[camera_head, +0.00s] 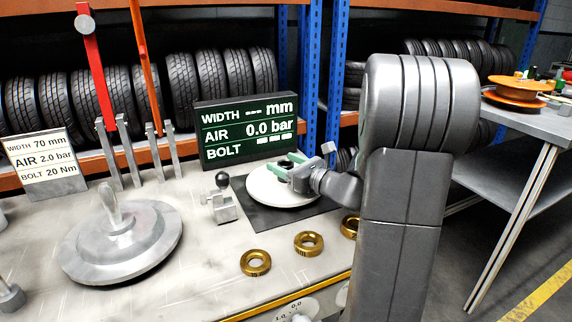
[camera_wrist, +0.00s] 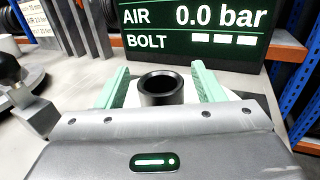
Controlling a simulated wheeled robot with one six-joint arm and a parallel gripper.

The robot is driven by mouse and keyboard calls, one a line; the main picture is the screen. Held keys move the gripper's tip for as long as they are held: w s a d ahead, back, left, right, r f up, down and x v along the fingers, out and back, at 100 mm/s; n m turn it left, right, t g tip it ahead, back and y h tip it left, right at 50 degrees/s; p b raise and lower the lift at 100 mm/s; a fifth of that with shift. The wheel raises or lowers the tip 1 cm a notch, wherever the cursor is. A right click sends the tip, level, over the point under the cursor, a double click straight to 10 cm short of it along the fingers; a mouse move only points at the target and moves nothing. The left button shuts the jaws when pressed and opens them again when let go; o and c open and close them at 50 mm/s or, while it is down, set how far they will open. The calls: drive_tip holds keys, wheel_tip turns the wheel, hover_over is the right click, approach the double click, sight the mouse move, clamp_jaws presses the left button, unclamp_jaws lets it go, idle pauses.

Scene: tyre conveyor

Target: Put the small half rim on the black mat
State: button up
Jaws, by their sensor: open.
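The white disc-shaped half rim (camera_head: 268,190) lies flat on the black mat (camera_head: 262,219). In the wrist view a dark round hub (camera_wrist: 161,97) stands up at its middle, with the white disc partly hidden below it. My gripper (camera_head: 288,164) is over the disc from the right. Its two green fingers are apart, one on each side of the hub, with visible gaps in the wrist view (camera_wrist: 160,80). The gripper's body hides the near part of the disc in that view.
A larger grey disc with an upright handle (camera_head: 120,243) lies on the table at left. A small clamp with a black knob (camera_head: 222,204) stands left of the mat. Three brass rings (camera_head: 308,243) lie in front. The display (camera_head: 247,131) stands behind the mat.

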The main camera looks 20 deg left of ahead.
drive_tip(key=shift+r, duration=0.1)
drive_tip(key=shift+d, duration=0.2)
drive_tip(key=v, duration=1.1)
drive_tip(key=shift+s+d, duration=0.2)
drive_tip(key=shift+d, duration=0.05)
